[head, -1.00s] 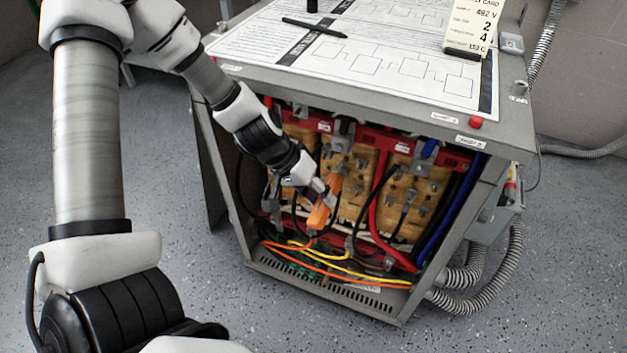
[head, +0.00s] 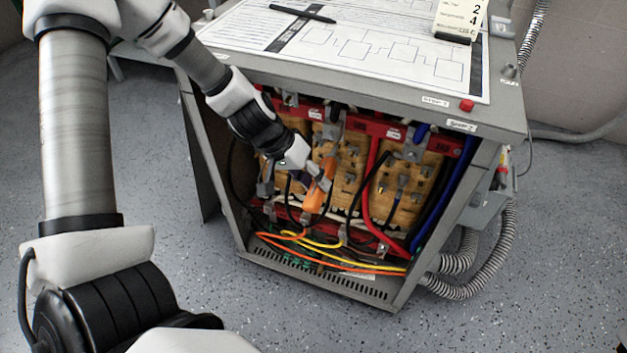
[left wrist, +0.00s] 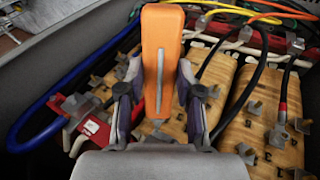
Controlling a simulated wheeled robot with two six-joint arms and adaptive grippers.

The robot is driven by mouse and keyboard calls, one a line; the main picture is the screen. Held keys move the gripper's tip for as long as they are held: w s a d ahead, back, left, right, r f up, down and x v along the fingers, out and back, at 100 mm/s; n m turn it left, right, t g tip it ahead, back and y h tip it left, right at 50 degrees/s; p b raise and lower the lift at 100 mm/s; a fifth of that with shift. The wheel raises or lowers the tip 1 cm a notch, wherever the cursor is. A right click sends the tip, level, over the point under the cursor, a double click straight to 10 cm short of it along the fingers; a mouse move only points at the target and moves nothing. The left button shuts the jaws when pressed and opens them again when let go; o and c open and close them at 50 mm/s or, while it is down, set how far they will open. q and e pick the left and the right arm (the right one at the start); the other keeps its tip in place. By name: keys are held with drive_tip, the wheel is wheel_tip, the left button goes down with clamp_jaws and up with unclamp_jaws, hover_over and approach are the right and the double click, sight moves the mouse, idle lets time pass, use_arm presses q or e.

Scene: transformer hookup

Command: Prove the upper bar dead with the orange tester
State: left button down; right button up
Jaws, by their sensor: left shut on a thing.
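The orange tester (head: 318,187) is held between the fingers of my left gripper (head: 316,178), inside the open front of the grey transformer cabinet (head: 515,125). In the left wrist view the tester (left wrist: 162,55) stands between the two fingers of the left gripper (left wrist: 160,95). The upper bar (head: 395,131) is the red strip across the top of the tan coils, partly hidden by my left arm. The tester's upper end is close to this bar, but I cannot tell whether it touches. My right gripper is not in view.
Tan coils (head: 345,180) carry metal lugs. Black, red and blue cables cross the opening. Yellow and orange wires (head: 315,243) lie low in front.

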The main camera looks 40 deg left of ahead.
use_arm(q)
drive_tip(key=shift+w+a, duration=0.15)
drive_tip(key=shift+w, duration=0.3)
idle(1.0)
drive_tip(key=shift+s, duration=0.1)
